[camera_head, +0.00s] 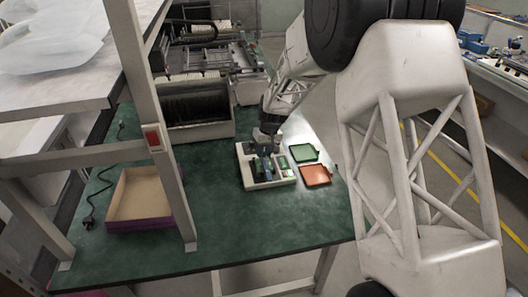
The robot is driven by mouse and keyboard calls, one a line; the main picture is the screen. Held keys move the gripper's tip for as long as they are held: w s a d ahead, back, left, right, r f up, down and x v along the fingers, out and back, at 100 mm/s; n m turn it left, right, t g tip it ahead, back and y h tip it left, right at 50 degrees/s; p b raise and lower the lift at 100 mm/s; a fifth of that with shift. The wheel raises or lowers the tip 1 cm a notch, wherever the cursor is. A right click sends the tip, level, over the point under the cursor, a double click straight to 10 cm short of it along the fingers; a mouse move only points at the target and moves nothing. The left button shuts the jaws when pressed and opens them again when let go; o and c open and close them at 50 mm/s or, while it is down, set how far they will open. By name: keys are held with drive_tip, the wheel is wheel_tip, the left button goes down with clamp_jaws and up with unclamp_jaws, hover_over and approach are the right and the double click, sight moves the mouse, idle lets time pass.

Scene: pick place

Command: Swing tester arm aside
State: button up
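The tester (248,176) is a small cream-coloured box on the green table. It has a dark part and a green part on its top, too small to make out clearly. My gripper (266,148) is directly over the tester's back part, pointing down, touching or very close to it. Its fingers are too small and dark to tell whether they are open or hold anything. The tester's arm cannot be told apart from my gripper and the dark parts beneath it.
A green tray (304,153) and an orange tray (315,175) lie right of the tester. A larger machine (197,110) stands at the back. The front of the green table (262,230) is clear.

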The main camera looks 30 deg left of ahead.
clamp_jaws()
